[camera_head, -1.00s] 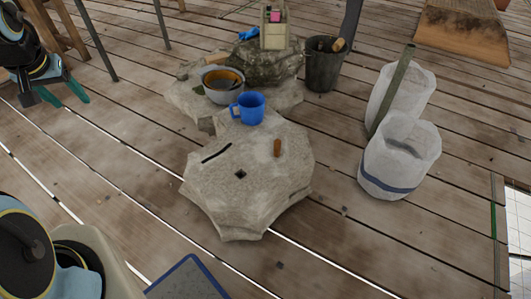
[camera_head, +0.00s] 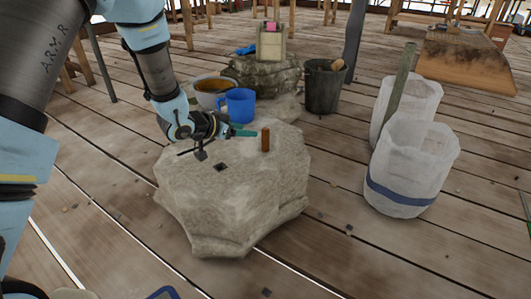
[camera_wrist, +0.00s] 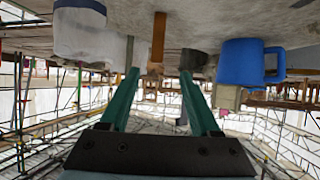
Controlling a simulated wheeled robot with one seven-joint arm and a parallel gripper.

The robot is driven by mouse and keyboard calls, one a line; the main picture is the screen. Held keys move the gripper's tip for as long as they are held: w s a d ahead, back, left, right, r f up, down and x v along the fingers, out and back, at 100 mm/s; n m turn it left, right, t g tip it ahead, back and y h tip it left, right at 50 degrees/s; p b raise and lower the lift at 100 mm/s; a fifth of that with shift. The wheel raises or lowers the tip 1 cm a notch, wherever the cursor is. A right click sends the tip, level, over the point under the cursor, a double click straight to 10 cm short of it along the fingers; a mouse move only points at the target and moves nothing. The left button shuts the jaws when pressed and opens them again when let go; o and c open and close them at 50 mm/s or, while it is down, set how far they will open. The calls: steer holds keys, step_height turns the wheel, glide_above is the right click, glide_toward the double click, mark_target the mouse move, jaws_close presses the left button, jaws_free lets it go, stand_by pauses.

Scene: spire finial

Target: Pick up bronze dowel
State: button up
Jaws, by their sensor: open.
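The bronze dowel (camera_head: 265,139) stands upright on the flat top of a pale stone block (camera_head: 235,200). My gripper (camera_head: 243,131) is low over the block, just left of the dowel, with its teal fingers pointing right toward it. In the wrist view, which is upside down, the dowel (camera_wrist: 158,38) lines up with the gap between the open fingers (camera_wrist: 159,72). It appears beyond the fingertips, and no contact shows. The gap is empty.
A blue mug (camera_head: 236,104) stands close behind my gripper, near a bowl (camera_head: 212,92). A dark bucket (camera_head: 323,90) and white sacks (camera_head: 408,170) stand farther back and right. The block has a small dark square hole (camera_head: 221,167). Its front top is clear.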

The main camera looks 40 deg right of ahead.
mark_target(263, 135)
steer(key=b+x, duration=0.1)
steer(key=x, duration=0.4)
steer(key=shift+s+d+f, duration=0.2)
steer(key=shift+d+f, duration=0.05)
steer(key=b+x, duration=0.1)
steer(key=x, duration=0.1)
steer(key=b+x, duration=0.2)
steer(key=shift+d+f, duration=0.2)
steer(key=shift+f, duration=0.3)
steer(key=shift+d, duration=0.3)
jaws_close()
stand_by(0.5)
